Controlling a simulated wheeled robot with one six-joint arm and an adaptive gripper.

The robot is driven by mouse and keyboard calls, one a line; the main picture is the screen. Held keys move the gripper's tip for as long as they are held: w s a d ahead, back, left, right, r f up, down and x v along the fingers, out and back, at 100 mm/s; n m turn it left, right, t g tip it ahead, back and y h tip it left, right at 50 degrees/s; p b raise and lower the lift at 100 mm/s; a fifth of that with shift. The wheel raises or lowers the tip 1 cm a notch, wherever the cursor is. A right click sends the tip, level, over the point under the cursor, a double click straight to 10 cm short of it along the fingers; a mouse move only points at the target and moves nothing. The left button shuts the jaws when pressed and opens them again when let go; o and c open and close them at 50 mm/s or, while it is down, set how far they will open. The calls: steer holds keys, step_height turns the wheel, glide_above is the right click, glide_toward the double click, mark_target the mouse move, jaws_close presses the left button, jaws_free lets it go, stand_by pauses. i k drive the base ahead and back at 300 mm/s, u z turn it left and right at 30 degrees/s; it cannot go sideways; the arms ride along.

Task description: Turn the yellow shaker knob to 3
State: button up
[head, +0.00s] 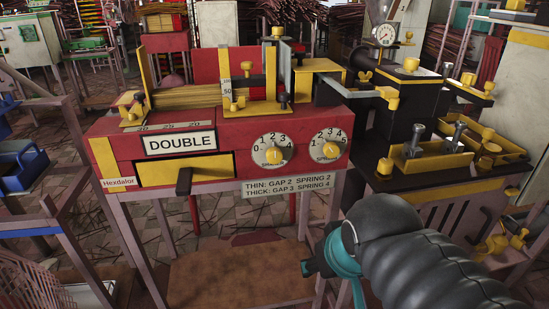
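A red machine (112,145) carries two round white dials with numbers, each with a yellow knob at its centre. The left yellow knob (274,156) sits on a dial running from 0 to 5. The right yellow knob (330,150) sits on a similar dial near the machine's right end. The small words on the dials are too small to read surely, so I cannot tell which is the shaker knob. Their exact settings are also unclear. My gripper (309,266) is low in front of the machine, below the dials and apart from them. Its fingers are small, dark and partly hidden.
A white label (180,142) reads DOUBLE, and a plate (287,185) below the dials gives gap and spring settings. A dark handle (184,180) sticks out at the front. A black machine with yellow fittings (440,155) stands close on the right.

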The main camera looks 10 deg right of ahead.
mark_target(273, 156)
steer(key=u, duration=1.4)
steer(key=k, duration=0.8)
steer(key=z, duration=0.8)
